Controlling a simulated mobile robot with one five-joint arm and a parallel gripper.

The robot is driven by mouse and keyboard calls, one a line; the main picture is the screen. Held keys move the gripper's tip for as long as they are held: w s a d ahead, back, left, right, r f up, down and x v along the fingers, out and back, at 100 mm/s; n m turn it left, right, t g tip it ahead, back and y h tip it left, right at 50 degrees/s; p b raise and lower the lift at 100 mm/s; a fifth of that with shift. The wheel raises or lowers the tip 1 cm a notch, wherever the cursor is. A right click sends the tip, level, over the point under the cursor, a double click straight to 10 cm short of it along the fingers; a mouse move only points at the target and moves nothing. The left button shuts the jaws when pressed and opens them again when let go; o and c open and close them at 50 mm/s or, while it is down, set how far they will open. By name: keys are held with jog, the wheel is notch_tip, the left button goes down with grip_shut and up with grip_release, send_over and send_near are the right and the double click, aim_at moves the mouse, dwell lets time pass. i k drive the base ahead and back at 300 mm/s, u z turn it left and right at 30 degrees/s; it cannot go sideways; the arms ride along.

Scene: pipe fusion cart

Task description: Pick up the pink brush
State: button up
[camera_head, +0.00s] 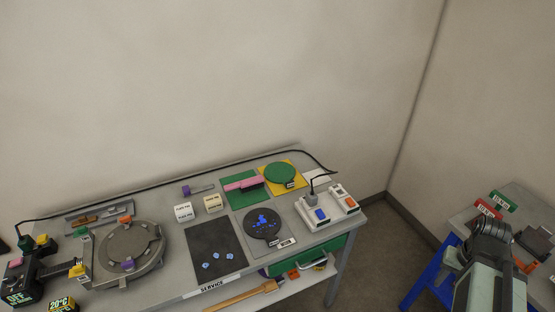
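A pink brush (243,184) lies on a green mat (237,201) toward the back of the cart top, right of the middle. It is a long flat pink shape, lying slightly slanted. My gripper (486,228) is at the lower right, far from the brush and over or in front of a second table. It is seen from behind and the fingers are unclear, so I cannot tell whether it is open or holds anything.
A green round disc (279,173) on a yellow mat sits right of the brush. Two white blocks (184,212) and a purple-ended tool (196,190) are left of it. A dark disc with blue bits (262,223) is in front. A black cable runs along the back edge.

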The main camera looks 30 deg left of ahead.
aim_at(257, 182)
jog(key=u, duration=0.05)
jog(key=i, duration=1.45)
jog(key=u, duration=4.3)
